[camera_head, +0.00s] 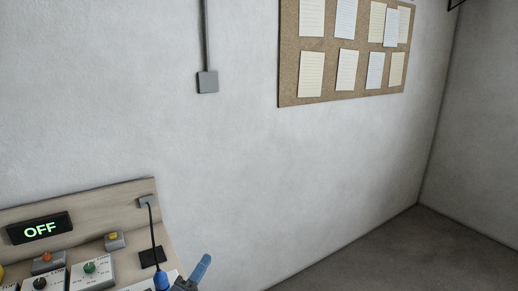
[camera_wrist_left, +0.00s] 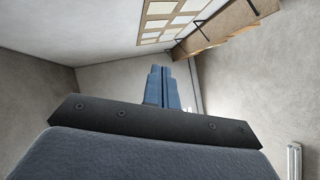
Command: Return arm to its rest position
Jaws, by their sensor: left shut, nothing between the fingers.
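My left gripper (camera_head: 203,265) shows at the bottom edge of the head view, just right of the console. Its blue fingers point up and to the right, and most of the arm is out of frame. In the left wrist view, the blue fingers of the left gripper (camera_wrist_left: 162,86) lie together, shut, with nothing held between them. My right gripper is in neither view.
A slanted wooden console (camera_head: 95,209) at lower left bears a display (camera_head: 40,228) reading OFF, knobs and a black cable (camera_head: 152,232) ending at a blue part (camera_head: 161,281). A cork board (camera_head: 291,91) hangs on the wall. Floor at right (camera_head: 440,250) is clear.

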